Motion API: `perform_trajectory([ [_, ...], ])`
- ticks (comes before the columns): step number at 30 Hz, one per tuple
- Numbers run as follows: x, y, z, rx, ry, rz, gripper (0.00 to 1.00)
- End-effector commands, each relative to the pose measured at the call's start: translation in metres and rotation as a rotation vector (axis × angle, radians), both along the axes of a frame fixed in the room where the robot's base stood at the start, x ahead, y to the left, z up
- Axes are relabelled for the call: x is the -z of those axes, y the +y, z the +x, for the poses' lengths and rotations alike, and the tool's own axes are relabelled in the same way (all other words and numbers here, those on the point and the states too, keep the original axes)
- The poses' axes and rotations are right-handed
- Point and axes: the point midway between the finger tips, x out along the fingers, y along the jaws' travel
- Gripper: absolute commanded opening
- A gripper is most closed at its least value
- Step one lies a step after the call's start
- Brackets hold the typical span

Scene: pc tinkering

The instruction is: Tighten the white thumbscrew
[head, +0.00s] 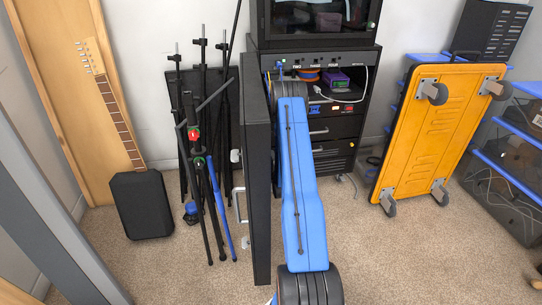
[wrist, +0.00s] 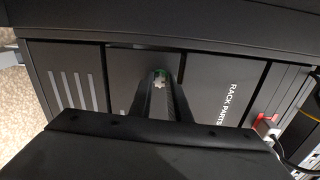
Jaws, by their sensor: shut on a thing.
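A small pale, lobed piece, apparently the white thumbscrew (wrist: 158,85), shows between the tips of my gripper (wrist: 160,78) in the wrist view. A bit of green shows right beside it. My gripper's dark fingers are close together around this piece, in front of the black drawer fronts of the rack. The fingers cover part of it, so its seating cannot be seen. In the head view my blue arm reaches toward the rack (head: 365,90) and hides the gripper and the thumbscrew.
A drawer labelled RACK PARTS (wrist: 218,92) is right of the fingers. An open black rack door (head: 258,180) stands close left of my arm. Microphone stands (head: 205,130) lean at the left wall. An orange wheeled cart (head: 438,130) stands upright at right. Carpet (head: 390,250) is clear at front right.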

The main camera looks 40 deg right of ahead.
Motion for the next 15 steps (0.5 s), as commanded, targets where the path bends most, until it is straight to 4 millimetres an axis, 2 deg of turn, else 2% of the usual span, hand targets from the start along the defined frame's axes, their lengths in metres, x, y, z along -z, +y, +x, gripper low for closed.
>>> perform_trajectory([
  [1, 0.0002, 0.0000, -0.0002, 0.000, -0.002, 0.006, 0.23],
  [2, 0.0002, 0.0000, -0.0002, 0.000, -0.001, 0.004, 0.30],
  [11, 0.0002, 0.0004, -0.0008, 0.000, -0.001, 0.001, 0.30],
  [15, 0.0004, 0.0053, -0.0092, 0.001, 0.001, 0.001, 0.30],
])
